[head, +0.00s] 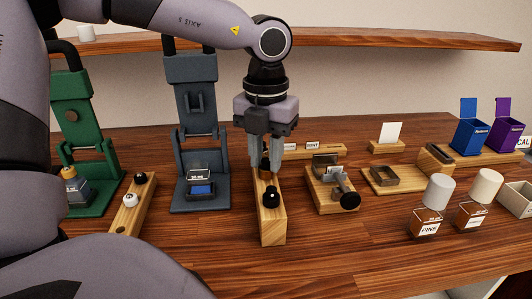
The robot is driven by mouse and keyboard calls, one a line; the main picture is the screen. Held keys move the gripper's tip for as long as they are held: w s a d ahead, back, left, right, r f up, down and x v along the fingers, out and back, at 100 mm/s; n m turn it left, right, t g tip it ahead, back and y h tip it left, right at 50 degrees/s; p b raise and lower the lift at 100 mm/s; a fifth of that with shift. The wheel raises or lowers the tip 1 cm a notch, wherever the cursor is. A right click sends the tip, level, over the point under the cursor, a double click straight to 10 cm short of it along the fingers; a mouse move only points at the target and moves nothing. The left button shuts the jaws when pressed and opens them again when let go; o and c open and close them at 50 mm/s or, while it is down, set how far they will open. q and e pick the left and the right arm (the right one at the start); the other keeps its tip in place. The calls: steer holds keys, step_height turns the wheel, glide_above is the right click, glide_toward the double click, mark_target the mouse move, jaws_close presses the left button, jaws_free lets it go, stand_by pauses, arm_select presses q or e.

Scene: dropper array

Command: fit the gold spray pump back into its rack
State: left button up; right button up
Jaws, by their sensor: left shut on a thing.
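My left gripper (266,166) points down over the far part of a narrow wooden rack (272,230) in the middle of the table. It is shut on a small brownish-gold piece, seemingly the gold spray pump (264,174), which is mostly hidden between the fingertips. I cannot tell whether the pump is seated in the rack or just above it. A black-topped piece (271,194) stands in the same rack, nearer to me. My right gripper is not in view.
A dark press (196,120) and a green press (78,125) stand to the left, with another wooden rack (128,217) between them. A wooden stand (325,193) with a dark handled tool is close on the right. Bottles (425,222) stand farther right. The table front is clear.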

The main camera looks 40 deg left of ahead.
mark_target(266, 160)
arm_select(q)
steer(key=shift+f, duration=0.35)
steer(key=o, duration=1.1)
step_height(266, 160, up, 7)
steer(key=shift+r, duration=0.1)
